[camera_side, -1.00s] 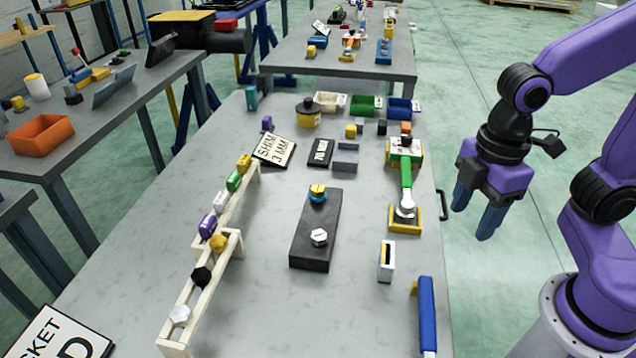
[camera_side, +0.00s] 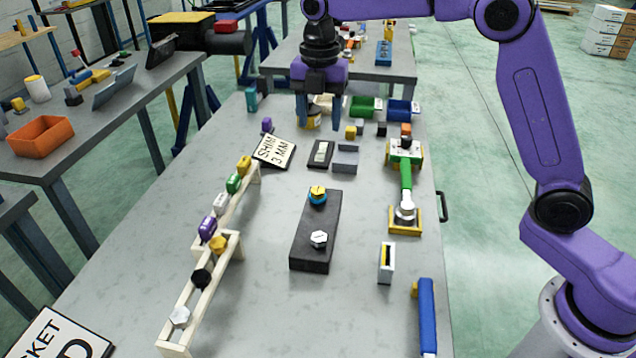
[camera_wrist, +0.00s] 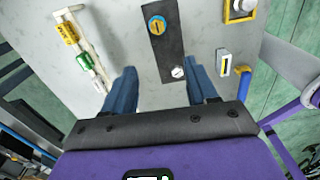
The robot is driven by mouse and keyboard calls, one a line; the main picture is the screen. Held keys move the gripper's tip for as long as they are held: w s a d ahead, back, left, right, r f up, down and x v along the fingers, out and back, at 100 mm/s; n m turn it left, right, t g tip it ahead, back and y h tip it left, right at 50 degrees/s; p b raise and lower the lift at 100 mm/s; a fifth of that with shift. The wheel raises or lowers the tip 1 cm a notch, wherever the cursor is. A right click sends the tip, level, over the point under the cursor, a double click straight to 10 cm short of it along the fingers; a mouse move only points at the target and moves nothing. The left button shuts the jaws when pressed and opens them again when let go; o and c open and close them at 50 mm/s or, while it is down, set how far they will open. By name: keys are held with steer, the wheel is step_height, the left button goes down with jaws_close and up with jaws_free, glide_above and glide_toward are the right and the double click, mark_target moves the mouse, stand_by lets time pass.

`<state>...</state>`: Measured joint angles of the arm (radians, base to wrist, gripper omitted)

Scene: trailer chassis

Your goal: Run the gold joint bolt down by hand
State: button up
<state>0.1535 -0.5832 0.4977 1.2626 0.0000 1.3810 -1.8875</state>
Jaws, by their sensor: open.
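The gold joint bolt (camera_side: 317,189) has a slotted gold head above a blue ring, at the far end of a dark plate (camera_side: 311,245). A silver hex bolt (camera_side: 319,238) sits at the plate's near end. In the wrist view the gold bolt (camera_wrist: 156,24) is near the top and the silver bolt (camera_wrist: 178,72) lies below it. My gripper (camera_side: 320,118) is open and empty, fingers down, over the back of the table, beyond the plate and apart from it. Its two blue fingers also show in the wrist view (camera_wrist: 162,72). The gold bolt's shank is hidden.
A pale rack (camera_side: 192,295) with coloured pieces and bolts stands left. A green-handled tool (camera_side: 406,178) rests on yellow supports at right, near a blue bar (camera_side: 427,315). A grey block (camera_side: 345,158) and a shim sign (camera_side: 274,150) lie behind the plate.

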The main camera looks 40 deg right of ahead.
mark_target(318, 189)
steer(key=f, duration=1.1)
steer(key=w+f, duration=0.1)
steer(key=f, duration=0.5)
steer(key=shift+d+f, duration=0.15)
steer(key=shift+f, duration=0.1)
steer(key=c, duration=1.1)
